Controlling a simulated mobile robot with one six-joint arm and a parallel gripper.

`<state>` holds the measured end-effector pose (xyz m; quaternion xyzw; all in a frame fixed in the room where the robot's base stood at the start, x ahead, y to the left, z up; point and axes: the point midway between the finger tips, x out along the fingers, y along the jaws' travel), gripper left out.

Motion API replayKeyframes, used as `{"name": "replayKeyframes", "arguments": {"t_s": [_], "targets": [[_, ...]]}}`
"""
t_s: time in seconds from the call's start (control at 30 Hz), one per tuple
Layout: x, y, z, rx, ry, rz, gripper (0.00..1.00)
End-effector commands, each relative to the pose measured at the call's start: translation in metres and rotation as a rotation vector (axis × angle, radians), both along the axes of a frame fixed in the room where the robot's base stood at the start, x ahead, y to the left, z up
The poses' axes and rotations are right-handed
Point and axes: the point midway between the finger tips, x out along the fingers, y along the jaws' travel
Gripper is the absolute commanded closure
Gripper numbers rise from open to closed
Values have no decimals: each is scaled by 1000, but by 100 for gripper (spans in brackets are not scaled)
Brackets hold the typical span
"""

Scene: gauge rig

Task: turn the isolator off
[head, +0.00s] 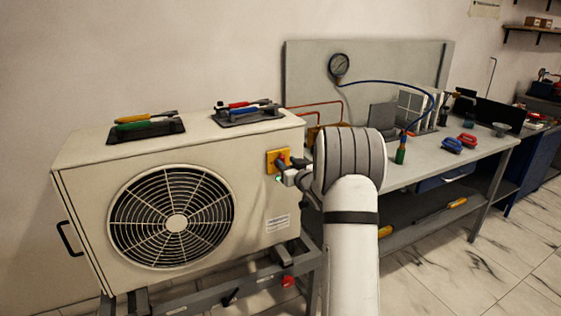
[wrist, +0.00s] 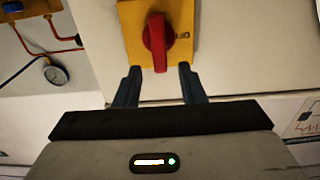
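The isolator is a yellow plate (wrist: 131,28) with a red rotary handle (wrist: 156,40), on the front of a beige fan unit (head: 88,190). In the wrist view the handle stands upright, and a small dark mark shows on the plate to its right. In the head view the yellow plate (head: 271,156) shows behind my gripper (head: 283,165), which hides the handle. In the wrist view my gripper (wrist: 158,70) is open, its two dark fingers apart at the handle's lower end, one on either side. I cannot tell whether they touch it.
Trays of coloured-handled tools (head: 146,130) lie on the unit's top. A workbench (head: 432,155) at the right holds a gauge board (head: 300,72), a pressure gauge (head: 339,65) and hoses. Copper pipes run beside the unit. The floor in front of the bench is clear.

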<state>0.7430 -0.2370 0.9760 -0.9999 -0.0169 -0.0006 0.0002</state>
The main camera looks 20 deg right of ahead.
Motion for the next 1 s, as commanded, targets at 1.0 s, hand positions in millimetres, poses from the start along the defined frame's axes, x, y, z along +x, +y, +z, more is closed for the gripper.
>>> {"name": "replayKeyframes", "arguments": {"t_s": [1.0], "targets": [[26, 2, 0, 0, 2, 1, 100]]}}
